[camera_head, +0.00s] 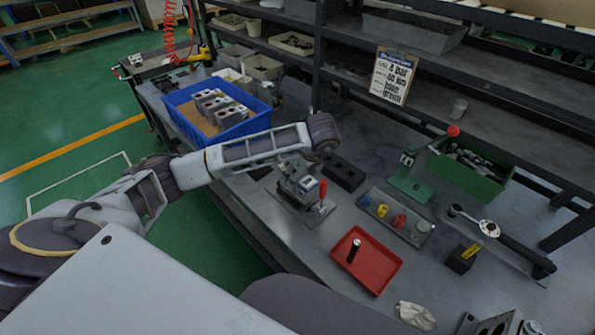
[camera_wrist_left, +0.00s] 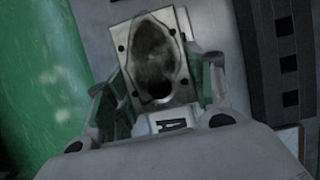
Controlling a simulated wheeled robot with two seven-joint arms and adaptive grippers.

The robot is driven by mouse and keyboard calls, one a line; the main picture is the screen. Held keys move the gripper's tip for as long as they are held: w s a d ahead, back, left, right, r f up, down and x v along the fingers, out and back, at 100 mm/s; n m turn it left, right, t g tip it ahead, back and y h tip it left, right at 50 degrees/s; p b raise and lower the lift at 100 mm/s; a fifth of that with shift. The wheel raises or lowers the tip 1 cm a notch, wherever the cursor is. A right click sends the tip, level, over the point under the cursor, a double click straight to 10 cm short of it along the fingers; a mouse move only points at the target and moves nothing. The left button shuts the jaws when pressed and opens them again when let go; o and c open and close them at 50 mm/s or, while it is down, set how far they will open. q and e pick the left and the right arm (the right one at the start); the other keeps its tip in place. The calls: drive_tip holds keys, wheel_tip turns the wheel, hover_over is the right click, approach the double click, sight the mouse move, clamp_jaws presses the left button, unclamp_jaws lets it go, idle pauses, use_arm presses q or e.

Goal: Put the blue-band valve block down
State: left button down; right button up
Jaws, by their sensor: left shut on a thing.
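My left gripper (camera_head: 293,163) points down at the end of its arm, over the clamp fixture with a red handle (camera_head: 303,192) on the bench. In the left wrist view it is shut on a grey metal valve block (camera_wrist_left: 152,60); the fingers are on both sides. The block's face shows a dark oval recess, a round hole and small corner holes. I cannot make out a blue band on it. In the head view the gripper and fixture overlap, so I cannot tell whether the block touches the fixture. My right gripper is out of view.
A blue bin (camera_head: 187,130) with several grey blocks stands left of the fixture. A black block with holes (camera_head: 343,172) lies behind it. A red tray (camera_head: 381,273), a plate with coloured caps (camera_head: 372,212) and a green stand (camera_head: 409,186) are to the right.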

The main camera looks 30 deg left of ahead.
use_arm(q)
wheel_tip(320, 180, down, 2)
drive_tip(key=shift+f, duration=0.3)
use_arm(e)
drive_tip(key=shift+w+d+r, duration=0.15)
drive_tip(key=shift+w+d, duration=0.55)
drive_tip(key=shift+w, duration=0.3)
